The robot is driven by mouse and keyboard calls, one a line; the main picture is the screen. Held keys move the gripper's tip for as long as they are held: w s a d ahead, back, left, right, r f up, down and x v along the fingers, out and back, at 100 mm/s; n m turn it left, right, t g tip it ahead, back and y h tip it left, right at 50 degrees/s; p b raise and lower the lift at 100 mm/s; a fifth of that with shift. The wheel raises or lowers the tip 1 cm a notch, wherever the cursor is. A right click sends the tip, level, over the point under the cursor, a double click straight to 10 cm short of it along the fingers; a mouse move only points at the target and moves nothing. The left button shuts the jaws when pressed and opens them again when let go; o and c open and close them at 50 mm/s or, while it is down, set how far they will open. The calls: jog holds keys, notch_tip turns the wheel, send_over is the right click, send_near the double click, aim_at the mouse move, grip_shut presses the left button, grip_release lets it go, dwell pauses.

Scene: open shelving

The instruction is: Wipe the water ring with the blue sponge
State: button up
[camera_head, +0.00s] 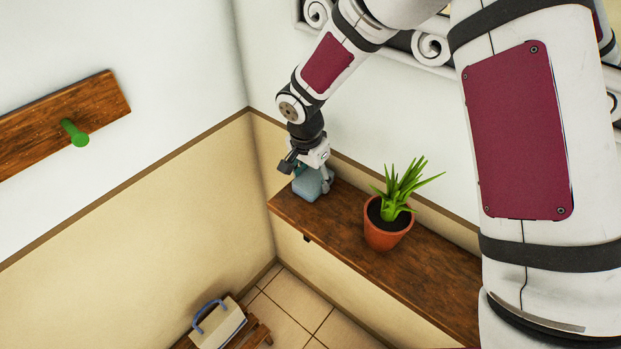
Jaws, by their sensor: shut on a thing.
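A blue sponge (308,187) is at the left end of the brown wooden shelf (341,234). My gripper (311,178) is shut on the sponge from above and covers part of it. The sponge is at the shelf surface or just above it; I cannot tell if it touches. I see no water ring in this view; the sponge, gripper and plant hide parts of the shelf.
A potted green plant in a terracotta pot (386,232) stands on the shelf to the right of my gripper. A wooden rail with a green peg (76,134) is on the left wall. A cream box with a blue handle (219,326) sits low on a wooden stand.

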jog(key=shift+w+d+b, duration=0.35)
jog(key=shift+w+d, duration=0.5)
jog(key=shift+w, duration=0.25)
jog(key=shift+w+d+r, duration=0.1)
jog(key=shift+w+d, duration=0.1)
jog(key=shift+w, duration=0.05)
jog(key=c, duration=0.3)
jog(key=shift+s+a+f+p, duration=0.15)
jog(key=shift+s+a+p, duration=0.05)
jog(key=shift+s+a, duration=0.55)
jog(key=shift+s+a+f+p, duration=0.15)
jog(key=shift+s+a, duration=0.4)
jog(key=shift+s, duration=0.4)
jog(key=shift+r+p, duration=1.05)
jog(key=shift+r, duration=2.05)
jog(key=shift+r+p, duration=0.45)
jog(key=shift+r, duration=1.1)
jog(key=shift+f, duration=0.1)
